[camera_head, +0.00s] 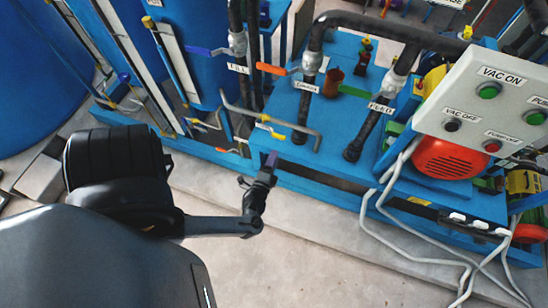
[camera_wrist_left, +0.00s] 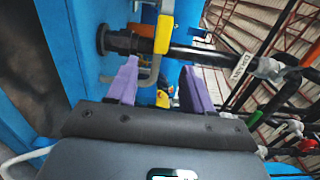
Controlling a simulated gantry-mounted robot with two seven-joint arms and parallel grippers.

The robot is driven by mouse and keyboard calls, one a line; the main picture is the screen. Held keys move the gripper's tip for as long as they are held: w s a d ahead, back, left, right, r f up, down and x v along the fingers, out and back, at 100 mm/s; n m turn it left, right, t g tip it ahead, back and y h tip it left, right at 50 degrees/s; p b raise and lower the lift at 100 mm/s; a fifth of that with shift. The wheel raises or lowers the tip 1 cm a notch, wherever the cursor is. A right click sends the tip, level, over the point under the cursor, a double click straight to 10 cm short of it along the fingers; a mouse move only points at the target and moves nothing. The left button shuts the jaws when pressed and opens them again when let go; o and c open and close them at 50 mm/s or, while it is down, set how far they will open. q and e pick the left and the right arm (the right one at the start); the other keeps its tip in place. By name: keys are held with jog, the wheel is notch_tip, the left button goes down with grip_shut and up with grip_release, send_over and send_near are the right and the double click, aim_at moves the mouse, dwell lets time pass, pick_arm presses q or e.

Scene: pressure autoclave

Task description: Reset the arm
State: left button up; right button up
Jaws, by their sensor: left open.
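My left arm comes in from the left of the head view. My left gripper (camera_head: 268,168) is in front of the near edge of the blue platform (camera_head: 345,175), below the valve pipes. In the left wrist view its two purple fingers stand apart, and the left gripper (camera_wrist_left: 160,82) is open with no object visibly held between them. A black pipe with a yellow handle (camera_wrist_left: 163,34) shows beyond the fingertips; I cannot tell whether they touch anything. My right gripper is in neither view.
Valves with a blue handle (camera_head: 198,51), an orange handle (camera_head: 272,69) and a green handle (camera_head: 353,91) stand behind the gripper. A control box (camera_head: 490,95) and an orange-red motor (camera_head: 447,160) are at the right. White cables (camera_head: 400,258) trail down. The concrete floor (camera_head: 300,275) in front is clear.

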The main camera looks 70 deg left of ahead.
pick_arm(q)
jog(key=w+d+r+n+g+h, duration=0.1)
jog(key=w+d+r+n+h, duration=0.15)
jog(key=d+r+h, duration=0.35)
jog(key=w+d+r+n+g+h, duration=0.15)
jog(key=w+d+r+h, duration=0.3)
jog(key=d, duration=0.45)
jog(key=s+d+r+n+g+h, duration=0.25)
jog(key=s+d+r+g, duration=0.35)
jog(key=s+d, duration=0.3)
notch_tip(320, 180, up, 29)
jog(key=s+a+p, duration=0.1)
jog(key=p, duration=2.8)
jog(key=shift+s+r+h+p, duration=0.2)
jog(key=shift+h+p, duration=0.1)
jog(key=shift+h, duration=0.1)
